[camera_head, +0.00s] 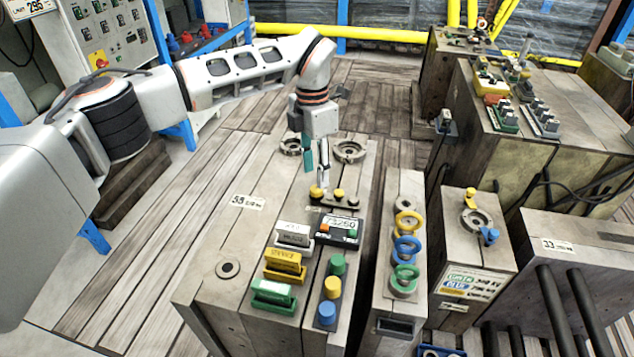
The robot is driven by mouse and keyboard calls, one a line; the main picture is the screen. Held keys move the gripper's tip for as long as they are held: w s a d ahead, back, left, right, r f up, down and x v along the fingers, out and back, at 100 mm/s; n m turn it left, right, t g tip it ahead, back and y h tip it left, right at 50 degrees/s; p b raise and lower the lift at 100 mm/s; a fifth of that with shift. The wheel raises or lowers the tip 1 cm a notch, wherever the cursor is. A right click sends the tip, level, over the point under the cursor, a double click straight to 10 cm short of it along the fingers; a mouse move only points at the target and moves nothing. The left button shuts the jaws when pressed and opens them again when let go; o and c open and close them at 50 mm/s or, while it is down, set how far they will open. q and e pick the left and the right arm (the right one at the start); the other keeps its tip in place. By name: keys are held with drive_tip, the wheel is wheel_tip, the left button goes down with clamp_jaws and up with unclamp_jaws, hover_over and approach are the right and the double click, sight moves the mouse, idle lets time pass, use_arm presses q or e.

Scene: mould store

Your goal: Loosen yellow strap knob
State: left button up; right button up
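My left gripper (316,182) points down over the far half of the large mould block (235,225). Its fingertips are close above or beside a row of small yellow knobs (316,193); contact cannot be made out, nor can the gap between the fingers. A yellow knob (333,287) stands between a green and a blue one near the block's front. A yellow handle (470,198) sits on a smaller block at right. Which one is the strap knob is not marked. My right gripper is out of view.
The wooden floor at left is clear.

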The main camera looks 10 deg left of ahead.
sight(316, 188)
use_arm(q)
wheel_tip(316, 188, down, 4)
drive_tip(key=shift+f, duration=0.25)
drive_tip(key=shift+c, duration=0.7)
clamp_jaws()
drive_tip(key=shift+r, duration=0.15)
